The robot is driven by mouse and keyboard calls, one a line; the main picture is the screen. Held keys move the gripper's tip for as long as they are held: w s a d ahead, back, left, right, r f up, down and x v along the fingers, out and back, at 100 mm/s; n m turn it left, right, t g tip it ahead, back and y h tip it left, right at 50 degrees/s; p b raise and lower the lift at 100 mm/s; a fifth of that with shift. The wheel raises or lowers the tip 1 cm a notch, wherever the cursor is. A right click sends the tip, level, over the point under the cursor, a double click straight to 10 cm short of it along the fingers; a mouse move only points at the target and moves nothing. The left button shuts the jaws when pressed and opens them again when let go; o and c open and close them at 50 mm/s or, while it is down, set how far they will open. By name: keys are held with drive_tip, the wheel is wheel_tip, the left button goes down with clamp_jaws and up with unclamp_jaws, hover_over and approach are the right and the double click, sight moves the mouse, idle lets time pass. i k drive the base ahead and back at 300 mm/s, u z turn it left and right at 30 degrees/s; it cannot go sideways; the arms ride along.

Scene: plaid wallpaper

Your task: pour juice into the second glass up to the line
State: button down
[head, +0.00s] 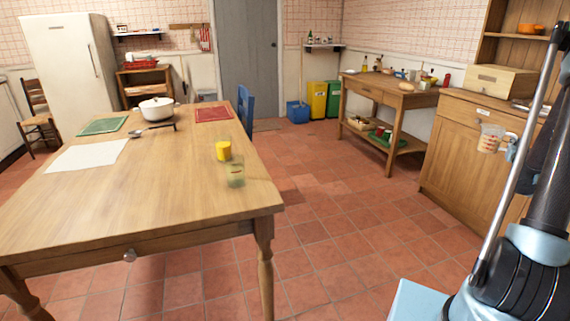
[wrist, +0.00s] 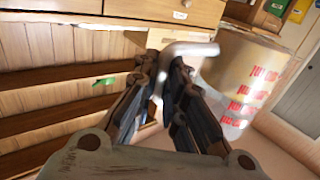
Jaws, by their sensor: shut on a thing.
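My gripper (head: 510,147) is at the right in the head view, shut on the handle of a clear measuring jug (head: 490,138). The jug hangs in the air in front of the wooden cabinet, about upright. In the wrist view the fingers (wrist: 163,72) close around the pale handle, and the jug (wrist: 248,85) with red markings fills the right side. I cannot tell how much liquid is in it. On the table (head: 150,205) stand two glasses near the right edge: one with yellow juice (head: 223,151) and, nearer, a clear greenish one (head: 236,174) that looks empty. Its line is too small to make out.
A white pot (head: 156,109), a spoon (head: 138,132), a green mat (head: 103,126), a red mat (head: 213,114) and a white sheet (head: 88,154) lie farther back on the table. A wooden cabinet (head: 465,150) stands behind the jug. The tiled floor between table and cabinet is clear.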

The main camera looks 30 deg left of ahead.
sight(235, 171)
drive_tip(key=k, duration=1.05)
drive_tip(key=u, duration=0.55)
